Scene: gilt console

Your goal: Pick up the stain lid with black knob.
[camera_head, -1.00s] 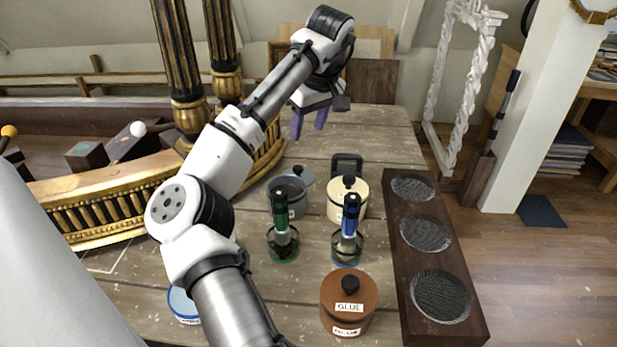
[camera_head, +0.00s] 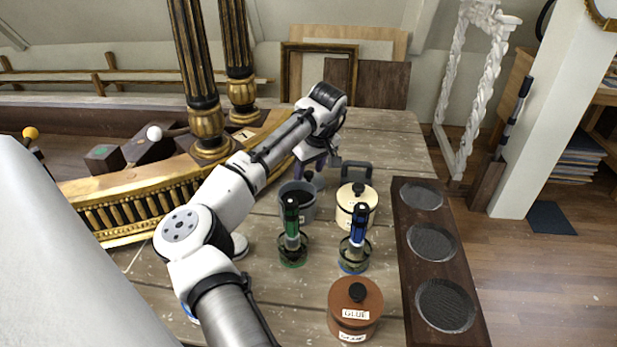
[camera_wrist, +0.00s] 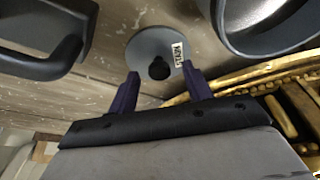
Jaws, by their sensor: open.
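The grey round lid with a black knob (camera_wrist: 142,46) lies flat on the wooden table in the wrist view. It bears a small white label, too small and tilted to read surely. My gripper (camera_wrist: 160,77) is open, with one purple finger on each side of the black knob. Whether the fingers touch the knob cannot be told. In the head view my gripper (camera_head: 311,168) is low over the table behind the grey pot (camera_head: 298,208). The lid is mostly hidden there by the pot and the fingers.
The grey pot also stands close by in the wrist view (camera_wrist: 232,42). A black handle (camera_wrist: 40,68) is at left there. A cream pot (camera_head: 355,203), green and blue brushes, a brown glue pot (camera_head: 354,312) and a dark tray (camera_head: 405,265) stand on the table.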

